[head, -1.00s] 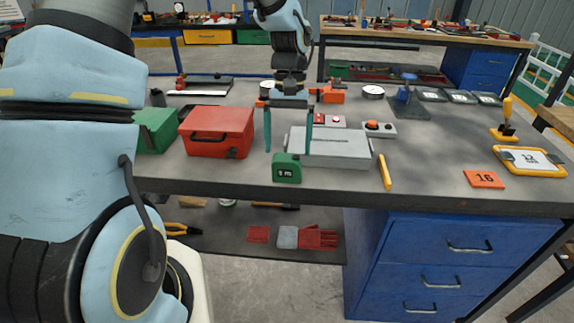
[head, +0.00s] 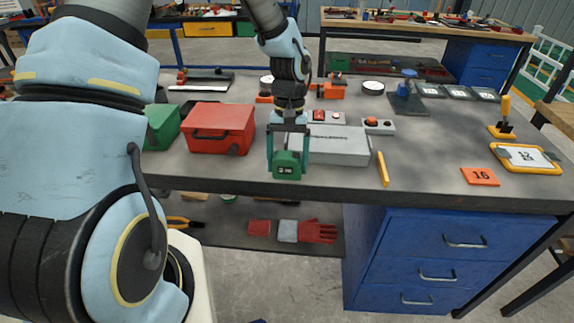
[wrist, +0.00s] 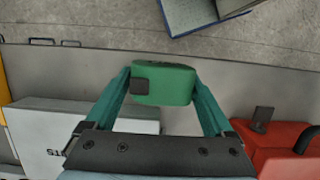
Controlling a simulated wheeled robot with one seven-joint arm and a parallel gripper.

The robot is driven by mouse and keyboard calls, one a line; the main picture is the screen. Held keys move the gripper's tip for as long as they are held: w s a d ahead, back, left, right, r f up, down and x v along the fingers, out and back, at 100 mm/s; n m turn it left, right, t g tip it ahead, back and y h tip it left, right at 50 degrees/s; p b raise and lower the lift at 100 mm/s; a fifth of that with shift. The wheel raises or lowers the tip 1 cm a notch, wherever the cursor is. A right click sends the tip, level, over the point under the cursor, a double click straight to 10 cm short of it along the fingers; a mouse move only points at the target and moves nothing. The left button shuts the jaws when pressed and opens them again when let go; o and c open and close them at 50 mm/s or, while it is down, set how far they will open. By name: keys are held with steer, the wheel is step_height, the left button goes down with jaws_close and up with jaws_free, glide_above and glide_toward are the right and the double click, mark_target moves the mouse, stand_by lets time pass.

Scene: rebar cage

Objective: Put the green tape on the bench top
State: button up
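The green tape (head: 288,166) is a boxy green tape measure with a dark label, upright at the front edge of the grey bench top (head: 430,170). It appears to rest on the bench; I see no clear gap under it. My gripper (head: 287,172) points down over it, with one teal finger on each side. In the wrist view, the green tape (wrist: 165,84) fills the space between the fingertips of my gripper (wrist: 163,82), and both fingers appear to touch its sides. The tape's underside is hidden.
A grey case (head: 342,146) stands close to the right of the tape, and a red box (head: 217,130) to the left. A yellow marker (head: 382,169) and an orange 16 card (head: 480,176) lie farther right. Bare bench lies between them.

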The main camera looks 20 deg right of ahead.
steer(key=c, duration=1)
steer(key=shift+r, duration=0.15)
steer(key=shift+c, duration=0.2)
